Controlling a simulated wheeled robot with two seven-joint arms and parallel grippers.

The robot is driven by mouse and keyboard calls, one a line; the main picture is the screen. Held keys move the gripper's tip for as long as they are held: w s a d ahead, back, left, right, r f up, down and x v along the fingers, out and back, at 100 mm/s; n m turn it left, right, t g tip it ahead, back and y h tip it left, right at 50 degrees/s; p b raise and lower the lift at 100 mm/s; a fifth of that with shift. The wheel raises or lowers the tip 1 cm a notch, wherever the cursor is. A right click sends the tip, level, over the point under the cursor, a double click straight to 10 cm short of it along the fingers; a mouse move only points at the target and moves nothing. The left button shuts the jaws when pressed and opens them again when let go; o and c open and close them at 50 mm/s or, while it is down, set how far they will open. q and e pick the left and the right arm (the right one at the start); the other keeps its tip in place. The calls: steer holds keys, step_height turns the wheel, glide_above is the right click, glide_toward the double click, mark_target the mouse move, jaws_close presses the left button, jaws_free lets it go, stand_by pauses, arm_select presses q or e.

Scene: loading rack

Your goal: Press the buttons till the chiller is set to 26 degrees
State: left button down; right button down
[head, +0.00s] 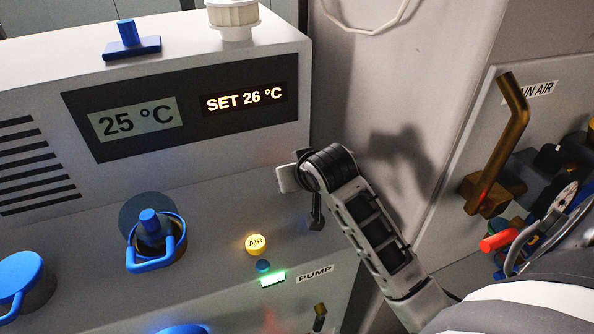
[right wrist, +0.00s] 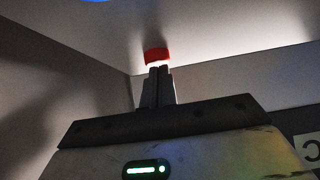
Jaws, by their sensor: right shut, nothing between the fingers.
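The chiller (head: 200,165) is a pale grey housing in the head view. Its dark display panel (head: 78,108) reads 25 °C on the left and SET 26 °C in glowing letters on the right. My right arm reaches in from the right, with its hand against the view of the chiller's front. In the right wrist view my right gripper (right wrist: 159,70) is shut and empty. A red button (right wrist: 157,55) lies just beyond its fingertips; I cannot tell whether they touch. This button is hidden in the head view, where a faint red glow shows. My left gripper is out of view.
Below the display are blue-handled fittings (head: 152,247), a yellow AIR lamp (head: 256,244) and a green light (head: 273,280) by the PUMP label (head: 314,273). At right, a panel carries a brass lever (head: 514,105) and a red-ended handle (head: 499,241).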

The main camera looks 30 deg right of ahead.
steer(key=shift+s+a+f+g, duration=0.1)
steer(key=shift+s+f+g, duration=0.2)
steer(key=shift+f, duration=0.4)
steer(key=shift+w+r, duration=0.15)
steer(key=shift+r, duration=0.45)
steer(key=r, duration=0.3)
steer(key=shift+w+r, duration=0.2)
steer(key=shift+r, duration=0.1)
steer(key=v, duration=1)
steer(key=shift+s+r, duration=0.15)
steer(key=shift+r, duration=0.15)
